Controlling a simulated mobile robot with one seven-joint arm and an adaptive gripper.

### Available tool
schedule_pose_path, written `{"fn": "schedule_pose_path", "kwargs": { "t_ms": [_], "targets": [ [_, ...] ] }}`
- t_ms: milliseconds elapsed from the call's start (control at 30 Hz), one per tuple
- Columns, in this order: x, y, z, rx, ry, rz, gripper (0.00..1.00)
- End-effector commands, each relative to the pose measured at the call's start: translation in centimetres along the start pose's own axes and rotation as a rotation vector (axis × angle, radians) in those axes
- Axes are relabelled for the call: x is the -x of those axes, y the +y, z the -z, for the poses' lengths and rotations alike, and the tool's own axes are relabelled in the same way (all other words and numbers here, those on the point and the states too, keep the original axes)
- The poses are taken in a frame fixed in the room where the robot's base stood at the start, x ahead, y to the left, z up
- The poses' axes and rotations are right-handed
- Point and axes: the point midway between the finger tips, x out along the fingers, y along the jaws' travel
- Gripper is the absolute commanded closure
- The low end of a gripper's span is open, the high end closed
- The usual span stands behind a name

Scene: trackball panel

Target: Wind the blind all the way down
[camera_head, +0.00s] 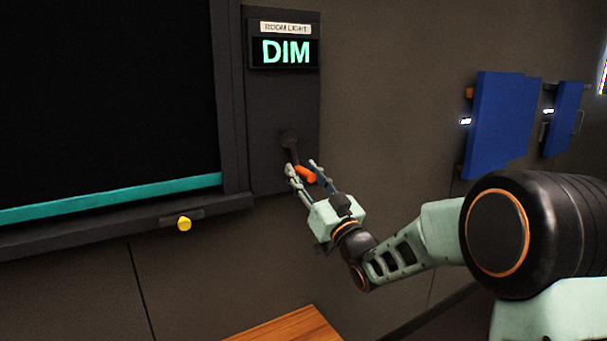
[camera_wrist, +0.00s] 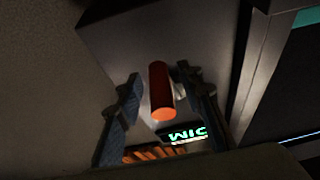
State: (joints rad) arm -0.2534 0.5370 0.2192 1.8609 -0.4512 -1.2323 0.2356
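The black blind (camera_head: 100,90) covers the window at the left in the head view. Its teal bottom bar (camera_head: 110,198) lies just above the dark sill. A crank (camera_head: 288,141) with an orange handle (camera_head: 306,174) is mounted on the dark panel beside the window, the handle at its lower end. My gripper (camera_head: 302,168) is at the handle with its fingers apart. In the wrist view the handle (camera_wrist: 160,92) stands between the two open fingers, nearer the right one, with a clear gap on the left. Whether the right finger touches it, I cannot tell.
A display (camera_head: 285,52) above the crank reads DIM, under a ROOM LIGHT label. A yellow knob (camera_head: 184,223) sits on the sill (camera_head: 120,222). Blue panels (camera_head: 502,122) hang on the wall at right. A wooden surface (camera_head: 285,327) is below my arm.

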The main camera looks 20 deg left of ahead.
Motion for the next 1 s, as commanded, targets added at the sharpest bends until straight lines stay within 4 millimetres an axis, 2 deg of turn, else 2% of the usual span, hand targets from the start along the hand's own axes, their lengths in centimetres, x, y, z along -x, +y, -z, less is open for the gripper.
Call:
{"fn": "schedule_pose_path", "kwargs": {
  "t_ms": [300, 600, 1000],
  "targets": [
    [-0.21, -0.01, 0.01, 0.000, 0.000, 0.000, 0.67],
    [-0.19, -0.01, 0.01, 0.000, 0.000, 0.000, 1.00],
    [-0.07, -0.26, -0.25, -0.028, 0.000, -0.012, 1.00]
  ]
}}
